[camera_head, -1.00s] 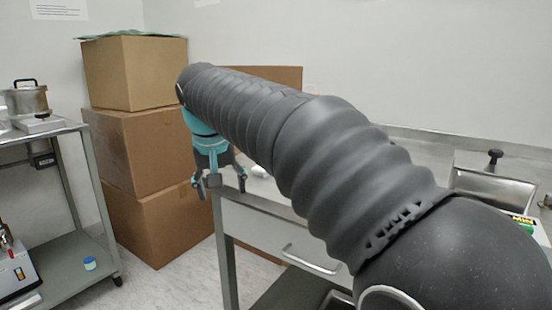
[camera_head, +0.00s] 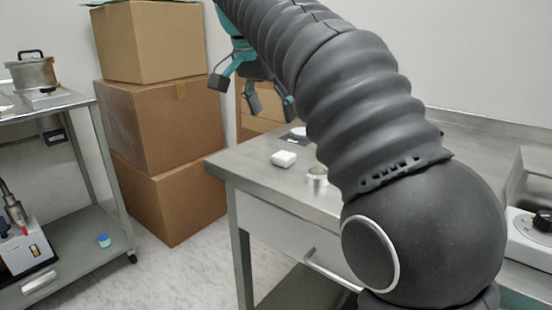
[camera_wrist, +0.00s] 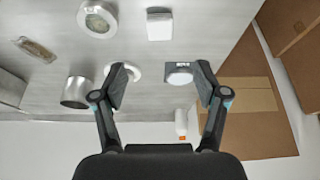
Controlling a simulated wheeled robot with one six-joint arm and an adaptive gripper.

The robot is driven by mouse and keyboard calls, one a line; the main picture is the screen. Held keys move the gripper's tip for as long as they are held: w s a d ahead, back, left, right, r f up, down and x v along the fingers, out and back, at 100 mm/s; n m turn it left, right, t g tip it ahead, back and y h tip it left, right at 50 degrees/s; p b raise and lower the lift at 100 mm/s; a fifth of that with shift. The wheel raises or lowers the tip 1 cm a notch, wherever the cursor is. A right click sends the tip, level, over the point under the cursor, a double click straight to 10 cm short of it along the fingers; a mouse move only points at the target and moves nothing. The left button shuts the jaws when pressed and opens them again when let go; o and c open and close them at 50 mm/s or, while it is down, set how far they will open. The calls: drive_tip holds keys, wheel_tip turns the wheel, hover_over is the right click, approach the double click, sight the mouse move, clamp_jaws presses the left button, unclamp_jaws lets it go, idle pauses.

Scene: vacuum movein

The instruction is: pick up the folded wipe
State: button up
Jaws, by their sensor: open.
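A small white square block (camera_head: 283,159), which looks like the folded wipe, lies flat on the metal table (camera_head: 250,176) near its left end. In the wrist view it shows at the top centre (camera_wrist: 159,24), beyond my fingertips and apart from them. My gripper (camera_head: 254,97) hangs above and behind the table's left end in the head view. In the wrist view my gripper (camera_wrist: 160,82) is open and empty, with its two fingers wide apart. My arm hides much of the table in the head view.
A metal cup (camera_wrist: 76,92), a round dish (camera_wrist: 98,18) and a white round item on a dark plate (camera_wrist: 180,75) stand near the block. Stacked cardboard boxes (camera_head: 168,123) stand left of the table. A metal shelf cart (camera_head: 66,240) is farther left.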

sight(285, 154)
drive_tip(key=b+x, duration=0.1)
drive_tip(key=x, duration=1)
drive_tip(key=shift+f, duration=0.25)
drive_tip(key=c, duration=0.9)
